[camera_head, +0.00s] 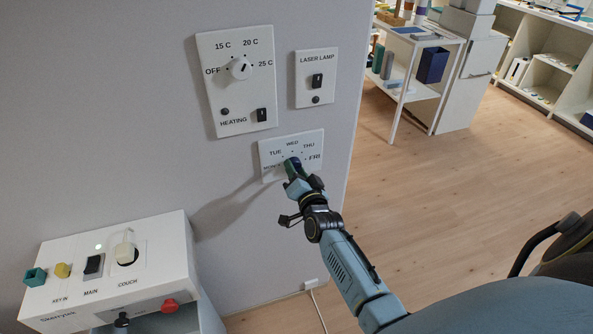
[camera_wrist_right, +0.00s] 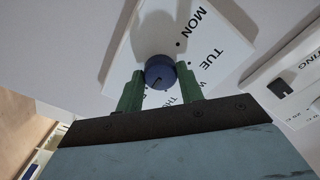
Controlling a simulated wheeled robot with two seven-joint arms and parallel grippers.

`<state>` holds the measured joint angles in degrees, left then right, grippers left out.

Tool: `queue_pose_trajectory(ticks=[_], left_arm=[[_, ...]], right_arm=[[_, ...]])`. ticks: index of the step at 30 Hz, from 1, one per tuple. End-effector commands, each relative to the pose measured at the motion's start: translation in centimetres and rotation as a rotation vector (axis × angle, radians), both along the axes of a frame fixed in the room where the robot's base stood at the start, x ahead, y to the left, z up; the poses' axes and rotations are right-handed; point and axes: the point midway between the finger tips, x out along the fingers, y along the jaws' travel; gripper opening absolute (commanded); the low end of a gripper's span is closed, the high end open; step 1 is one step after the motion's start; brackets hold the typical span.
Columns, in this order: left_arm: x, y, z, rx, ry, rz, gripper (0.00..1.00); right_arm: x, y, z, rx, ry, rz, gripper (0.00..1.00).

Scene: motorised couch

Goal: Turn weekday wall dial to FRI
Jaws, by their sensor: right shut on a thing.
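The weekday dial plate (camera_head: 265,151) is a white panel on the grey wall, lettered TUE, WED, THU and FRI, with the lower-left label partly covered. Its round blue knob (camera_wrist_right: 160,70) shows in the right wrist view. My right gripper (camera_head: 292,168) is at the plate, over the knob in the head view. In the wrist view the green fingers of this gripper (camera_wrist_right: 160,84) are shut on the knob from both sides. A small mark shows on the knob's lower part; I cannot tell which day it points to. The THU lettering is partly hidden by a finger. My left gripper is not in view.
The heating panel (camera_head: 209,87) with its own dial and the laser lamp panel (camera_head: 307,67) are above the weekday plate. A white control box (camera_head: 150,232) with key, main and couch controls stands lower left. The wall ends to the right, with open wooden floor (camera_head: 430,200) beyond.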

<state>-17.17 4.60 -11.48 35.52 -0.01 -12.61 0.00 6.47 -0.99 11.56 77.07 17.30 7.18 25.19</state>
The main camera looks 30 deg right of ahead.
Motion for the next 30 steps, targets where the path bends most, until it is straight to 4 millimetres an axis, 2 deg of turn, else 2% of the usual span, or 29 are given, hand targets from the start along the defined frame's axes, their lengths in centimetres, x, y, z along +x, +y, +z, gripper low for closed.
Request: queue_pose_trajectory(ticks=[15,16,21,30], left_arm=[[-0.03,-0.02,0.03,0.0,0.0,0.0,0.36],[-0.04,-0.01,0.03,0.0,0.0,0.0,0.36],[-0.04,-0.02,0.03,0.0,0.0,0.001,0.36],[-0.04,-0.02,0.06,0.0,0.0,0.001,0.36]], right_arm=[[-0.03,0.03,-0.06,0.025,-0.004,0.0,0.14],[-0.03,0.03,-0.06,0.025,-0.004,0.0,0.38],[-0.03,0.02,-0.06,0.023,-0.004,0.0,0.59],[-0.17,0.06,-0.04,0.022,-0.004,0.001,0.59]])
